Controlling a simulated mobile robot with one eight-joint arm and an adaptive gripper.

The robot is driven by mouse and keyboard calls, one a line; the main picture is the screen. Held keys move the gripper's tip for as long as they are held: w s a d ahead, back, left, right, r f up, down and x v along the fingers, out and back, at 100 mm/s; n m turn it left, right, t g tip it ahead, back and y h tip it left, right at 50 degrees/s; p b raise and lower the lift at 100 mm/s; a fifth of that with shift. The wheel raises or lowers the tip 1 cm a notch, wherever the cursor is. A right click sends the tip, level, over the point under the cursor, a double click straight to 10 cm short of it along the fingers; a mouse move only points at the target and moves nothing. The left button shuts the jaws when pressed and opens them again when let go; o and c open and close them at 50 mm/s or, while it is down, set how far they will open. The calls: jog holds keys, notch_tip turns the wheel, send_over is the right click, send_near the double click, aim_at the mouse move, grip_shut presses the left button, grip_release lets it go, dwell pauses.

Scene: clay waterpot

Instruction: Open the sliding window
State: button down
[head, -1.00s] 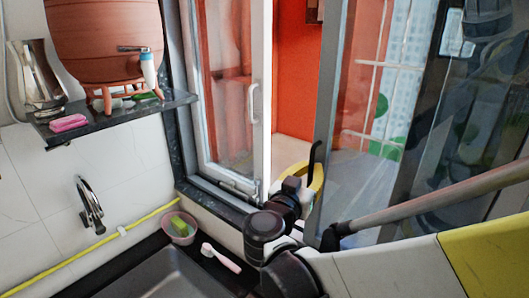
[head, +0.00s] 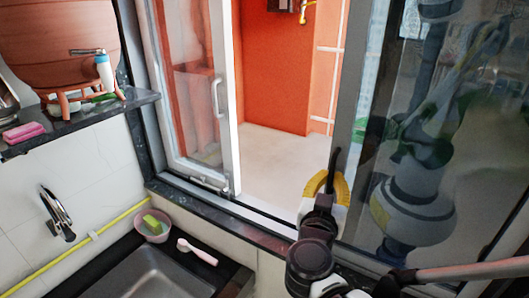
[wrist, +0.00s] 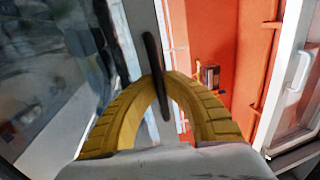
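The sliding window has a right glass pane (head: 420,120) in a grey frame and a white-framed left pane (head: 190,90). A wide gap between them shows an orange wall beyond. A thin black handle (head: 335,160) stands on the right pane's left edge; it also shows in the wrist view (wrist: 150,55). My gripper (head: 331,174), with yellow curved fingers, is at this handle. In the wrist view my gripper (wrist: 160,76) forms a yellow arch whose tips come together at the handle. The exact finger contact is partly hidden by the handle.
A sink (head: 165,270) with a faucet (head: 57,213) lies at lower left. A pink bowl (head: 152,226) and a pink-white brush (head: 197,252) lie beside it. A clay waterpot (head: 60,45) stands on a dark shelf (head: 90,118) at upper left.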

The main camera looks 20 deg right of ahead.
jog(key=c, duration=1.5)
grip_release()
jog(key=shift+v, duration=3.8)
